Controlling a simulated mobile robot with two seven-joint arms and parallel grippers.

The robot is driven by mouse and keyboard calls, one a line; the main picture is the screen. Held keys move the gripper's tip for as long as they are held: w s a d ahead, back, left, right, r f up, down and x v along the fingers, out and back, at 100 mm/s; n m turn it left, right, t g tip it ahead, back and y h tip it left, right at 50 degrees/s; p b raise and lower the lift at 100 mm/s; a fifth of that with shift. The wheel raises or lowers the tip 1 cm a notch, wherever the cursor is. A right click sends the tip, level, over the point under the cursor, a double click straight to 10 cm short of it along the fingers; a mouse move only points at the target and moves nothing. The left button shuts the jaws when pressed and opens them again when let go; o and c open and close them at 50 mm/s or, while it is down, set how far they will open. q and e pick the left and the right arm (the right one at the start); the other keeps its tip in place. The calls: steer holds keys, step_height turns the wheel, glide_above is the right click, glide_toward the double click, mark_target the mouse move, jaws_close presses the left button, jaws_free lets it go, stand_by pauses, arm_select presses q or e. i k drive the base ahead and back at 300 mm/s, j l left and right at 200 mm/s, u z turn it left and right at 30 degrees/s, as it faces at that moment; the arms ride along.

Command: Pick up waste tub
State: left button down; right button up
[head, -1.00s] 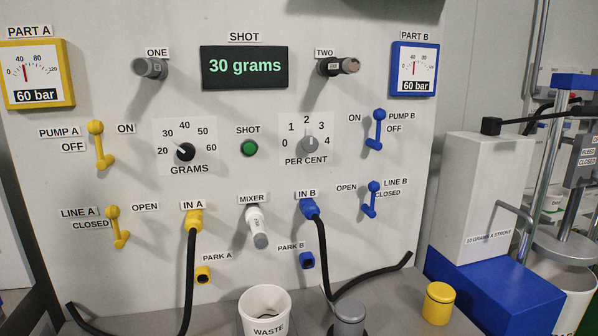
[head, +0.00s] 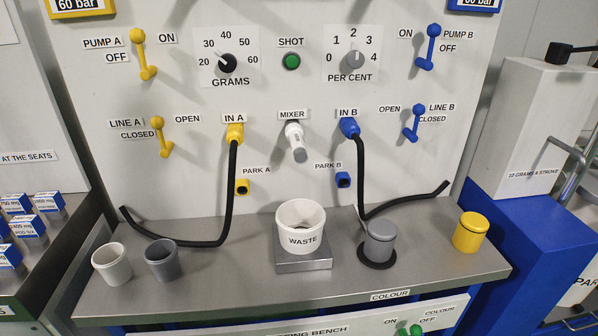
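The waste tub (head: 300,228) is a white, open-topped cup with "WASTE" printed on its front. It stands upright on a small square metal plate (head: 303,265) on the grey bench, below the mixer nozzle (head: 296,143). The tub looks empty from what shows of its inside. Neither of my grippers shows in the head view.
On the bench (head: 200,290), a white cup (head: 112,264) and a grey cup (head: 162,260) stand at left. A grey lidded pot (head: 379,243) on a black disc and a yellow pot (head: 470,232) stand at right. Black hoses from IN A (head: 234,133) and IN B (head: 349,128) trail on the bench.

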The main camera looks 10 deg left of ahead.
mark_target(300, 222)
steer(key=u, duration=1.3)
steer(key=l+u, duration=0.25)
steer(key=u, duration=0.2)
steer(key=k+l+u, duration=0.1)
steer(key=u, duration=0.35)
steer(key=k+l, duration=0.1)
steer(key=l, duration=0.2)
steer(key=k+l, duration=0.15)
steer(key=l, duration=0.15)
steer(key=k+l, duration=0.1)
steer(key=l, duration=0.2)
